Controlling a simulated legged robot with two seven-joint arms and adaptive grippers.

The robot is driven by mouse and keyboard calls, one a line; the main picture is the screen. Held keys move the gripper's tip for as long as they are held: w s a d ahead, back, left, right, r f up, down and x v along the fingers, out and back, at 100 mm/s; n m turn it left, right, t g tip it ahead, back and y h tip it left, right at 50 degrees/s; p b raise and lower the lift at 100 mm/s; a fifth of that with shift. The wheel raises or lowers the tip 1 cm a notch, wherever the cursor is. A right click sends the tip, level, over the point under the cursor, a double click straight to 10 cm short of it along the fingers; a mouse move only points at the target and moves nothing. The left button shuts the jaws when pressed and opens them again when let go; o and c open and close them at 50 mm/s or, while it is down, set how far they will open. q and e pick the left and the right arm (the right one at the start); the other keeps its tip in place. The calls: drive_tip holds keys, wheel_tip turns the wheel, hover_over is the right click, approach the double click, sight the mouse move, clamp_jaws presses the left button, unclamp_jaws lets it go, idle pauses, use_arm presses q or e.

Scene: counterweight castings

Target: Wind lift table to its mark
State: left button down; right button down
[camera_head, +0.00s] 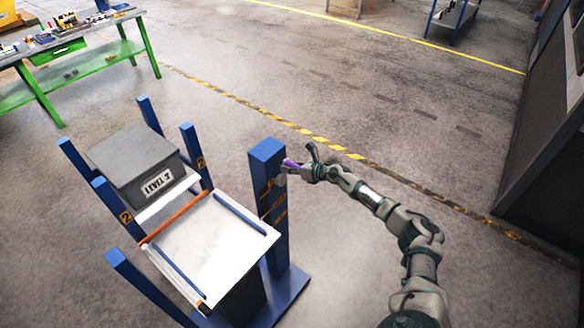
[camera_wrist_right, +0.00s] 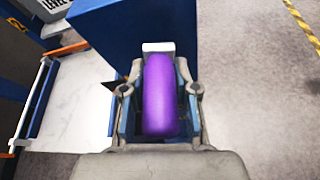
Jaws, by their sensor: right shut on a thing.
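The lift table (camera_head: 222,245) has a pale top with blue side rails and stands among blue posts. Its blue column (camera_head: 267,160) carries a crank with a purple handle (camera_head: 290,163). My right gripper (camera_head: 292,170) is at the handle. In the right wrist view, the purple handle (camera_wrist_right: 160,95) lies lengthwise between the fingers of the gripper (camera_wrist_right: 159,95), which is shut on it. Yellow marks show on the column's face, but I cannot read them. A grey block labelled LEVEL 2 (camera_head: 157,183) sits behind the table top, beyond an orange bar (camera_head: 176,216). My left gripper is not in view.
A green workbench (camera_head: 90,68) with small items stands at the back left. A dark cabinet (camera_head: 545,150) stands at the right. Open concrete floor with a yellow-black line lies behind the column.

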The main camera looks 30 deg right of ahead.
drive_tip(key=shift+s+a+f, duration=0.15)
drive_tip(key=shift+a+f, duration=0.15)
drive_tip(key=shift+a, duration=0.25)
drive_tip(key=c, duration=0.9)
unclamp_jaws()
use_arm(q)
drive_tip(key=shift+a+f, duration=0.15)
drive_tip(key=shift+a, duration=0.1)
use_arm(e)
drive_tip(key=shift+a+r, duration=0.15)
drive_tip(key=shift+r, duration=0.2)
